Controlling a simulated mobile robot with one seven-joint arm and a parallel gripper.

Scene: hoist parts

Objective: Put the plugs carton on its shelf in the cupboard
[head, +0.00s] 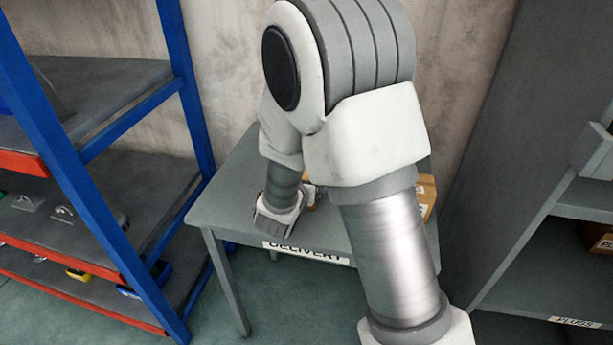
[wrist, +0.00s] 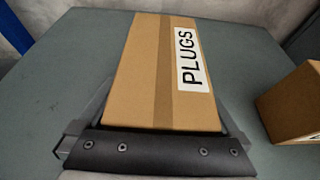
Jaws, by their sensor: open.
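The plugs carton, a brown box with a tape strip and a white PLUGS label, lies on the delivery table (head: 225,205). In the wrist view the plugs carton (wrist: 150,75) fills the middle, its near end right at my gripper (wrist: 165,128). The jaws are open, with a finger at each side of that near end; I cannot tell whether they touch it. In the head view my gripper (head: 278,215) is low over the table, and my arm hides most of the cartons. The grey cupboard (head: 510,150) stands at the right, with a PLUGS label (head: 575,322) on a shelf edge.
A second carton (wrist: 295,105) lies on the table to the right in the wrist view. A carton (head: 600,240) sits inside the cupboard. A blue-framed rack (head: 65,165) with several items stands at the left. The table's left part is clear.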

